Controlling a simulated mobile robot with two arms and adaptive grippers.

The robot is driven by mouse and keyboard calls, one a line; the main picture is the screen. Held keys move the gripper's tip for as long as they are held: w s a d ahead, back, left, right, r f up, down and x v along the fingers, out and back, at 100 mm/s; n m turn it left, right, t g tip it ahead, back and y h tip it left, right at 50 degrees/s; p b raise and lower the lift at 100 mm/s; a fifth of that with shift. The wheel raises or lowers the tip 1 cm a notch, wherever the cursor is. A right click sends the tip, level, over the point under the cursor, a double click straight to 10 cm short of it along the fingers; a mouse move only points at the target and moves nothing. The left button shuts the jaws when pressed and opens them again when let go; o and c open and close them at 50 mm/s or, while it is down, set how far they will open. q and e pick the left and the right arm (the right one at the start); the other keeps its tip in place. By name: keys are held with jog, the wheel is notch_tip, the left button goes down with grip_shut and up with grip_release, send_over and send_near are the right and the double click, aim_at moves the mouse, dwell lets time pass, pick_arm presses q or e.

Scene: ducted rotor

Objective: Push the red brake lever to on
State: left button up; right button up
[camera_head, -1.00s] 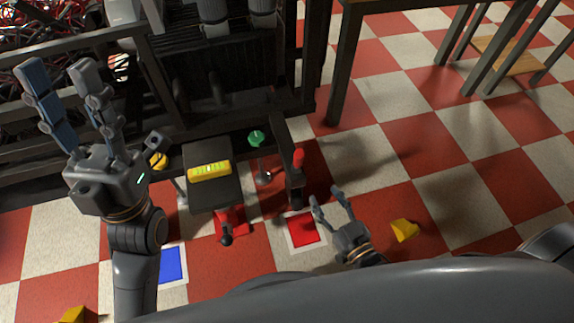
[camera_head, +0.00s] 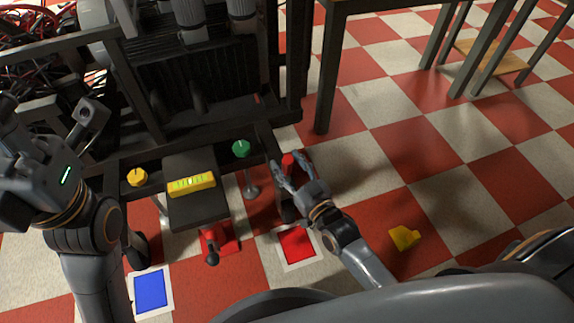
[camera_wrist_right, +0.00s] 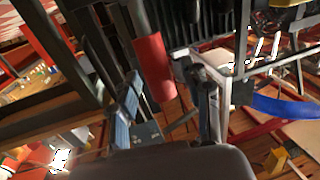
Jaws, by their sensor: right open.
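The red brake lever's handle (camera_head: 288,162) stands upright at the right end of the dark frame in the head view. My right gripper (camera_head: 290,173) is open, its fingers reaching up on either side of the handle. In the right wrist view the red handle (camera_wrist_right: 154,68) shows as a cylinder just beyond and between the open fingers (camera_wrist_right: 166,100). I cannot tell whether they touch it. My left gripper (camera_head: 45,130) is at the left edge of the head view, partly cut off, away from the lever.
A green knob (camera_head: 241,148) on a post stands left of the lever. A dark box with a yellow level-like block (camera_head: 191,184) and a yellow knob (camera_head: 137,177) are farther left. A yellow wedge (camera_head: 404,238) lies on the floor.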

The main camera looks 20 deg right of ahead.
jog(key=shift+w+a, duration=0.1)
jog(key=shift+w, duration=0.3)
jog(key=shift+c, duration=0.4)
grip_shut()
